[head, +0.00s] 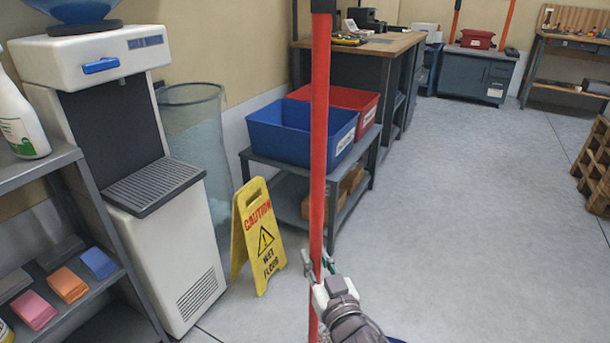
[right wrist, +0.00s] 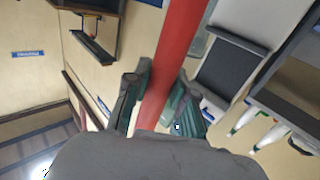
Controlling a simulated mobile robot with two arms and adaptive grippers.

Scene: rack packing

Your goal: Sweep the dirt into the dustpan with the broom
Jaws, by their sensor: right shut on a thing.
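A long red pole, the broom handle (head: 320,130) by its look, stands nearly upright in the middle of the head view. Its lower end runs out of the bottom edge, so the broom head is hidden. My right gripper (head: 319,268) is shut around the handle low in the head view. In the right wrist view the red handle passes between its green-padded fingers (right wrist: 156,100). I see no dirt and no dustpan. A sliver of something blue shows at the bottom edge beside my right arm; I cannot tell what it is. My left gripper is not in view.
A yellow wet-floor sign (head: 257,237) stands left of the handle, near the water dispenser (head: 190,250). A low grey rack with a blue bin (head: 290,132) and a red bin (head: 366,101) stands behind. Wooden pallets (head: 594,165) are at the right edge. The grey floor (head: 470,210) between is clear.

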